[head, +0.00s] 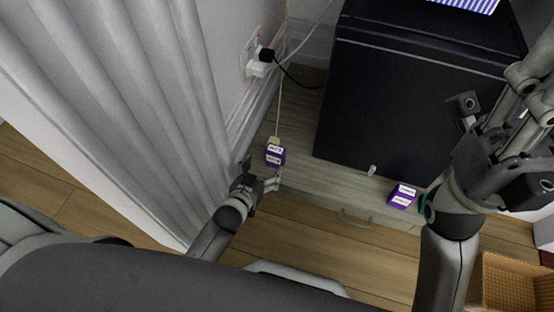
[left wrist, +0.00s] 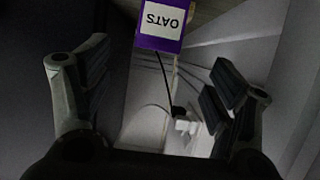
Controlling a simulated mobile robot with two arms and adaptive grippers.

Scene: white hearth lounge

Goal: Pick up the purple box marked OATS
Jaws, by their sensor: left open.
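The purple box marked OATS (head: 275,155) sits on a grey wood-look surface near the wall, upper left of centre in the head view. In the left wrist view the box (left wrist: 160,42) shows at the top, its white label reading OATS upside down. My left gripper (head: 262,176) is open and empty, just below and left of the box in the head view. In the left wrist view its fingers (left wrist: 155,82) stand wide apart, with the box beyond them. My right gripper (head: 515,125) is at the right; its fingers are hard to make out.
Another purple box with a white label (head: 403,196) stands on the same surface, beside my right arm. A large black cabinet (head: 400,95) stands behind. A wall socket with plugs (head: 258,60) and cables is above the OATS box. Grey curtain folds (head: 140,90) lie left. A wicker basket (head: 508,283) is lower right.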

